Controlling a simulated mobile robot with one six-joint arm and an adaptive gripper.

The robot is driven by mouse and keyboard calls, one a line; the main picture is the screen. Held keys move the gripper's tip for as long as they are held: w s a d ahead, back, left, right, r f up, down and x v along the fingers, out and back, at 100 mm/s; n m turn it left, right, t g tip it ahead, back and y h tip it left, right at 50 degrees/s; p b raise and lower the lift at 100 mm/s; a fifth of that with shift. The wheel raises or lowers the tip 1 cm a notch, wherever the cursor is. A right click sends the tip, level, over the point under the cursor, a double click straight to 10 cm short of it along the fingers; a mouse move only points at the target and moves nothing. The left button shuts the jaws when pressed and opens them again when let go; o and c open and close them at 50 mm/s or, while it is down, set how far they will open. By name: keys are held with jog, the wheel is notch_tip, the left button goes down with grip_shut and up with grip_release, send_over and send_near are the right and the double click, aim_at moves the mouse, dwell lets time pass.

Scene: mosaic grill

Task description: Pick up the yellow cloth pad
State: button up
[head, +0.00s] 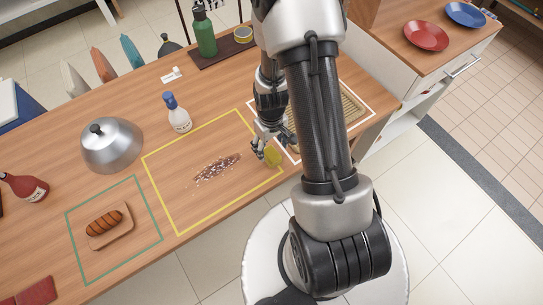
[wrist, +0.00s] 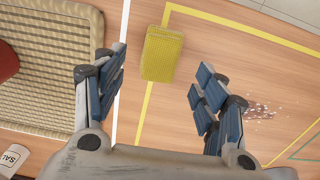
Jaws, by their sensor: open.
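The yellow cloth pad (wrist: 162,54) lies on the wooden counter in the wrist view, at the edge of the yellow outlined area. It is a small textured block. In the head view, the pad (head: 272,156) shows just beside my gripper, partly hidden by it. My gripper (wrist: 160,85) is open, with one blue-padded finger on each side of the pad in the wrist view. The pad lies a little beyond the fingertips, centred between them. The fingers hold nothing. Whether they touch the pad cannot be told.
A brown smear with white grains (head: 216,168) lies inside the yellow outline. A woven mat (wrist: 45,65) is beside the pad. A blue-capped bottle (head: 179,118), metal dome (head: 111,146) and board with sausages (head: 108,226) stand farther left. Counter around the smear is otherwise clear.

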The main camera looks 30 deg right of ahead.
aim_at(272, 153)
notch_tip(272, 153, down, 5)
jog(key=shift+s+b, duration=0.15)
jog(key=shift+b, duration=0.8)
jog(key=shift+r, duration=0.1)
jog(key=c, duration=1.1)
jog(key=shift+r, duration=0.1)
notch_tip(272, 153, up, 20)
jog(key=p, duration=0.6)
jog(key=shift+c, duration=0.3)
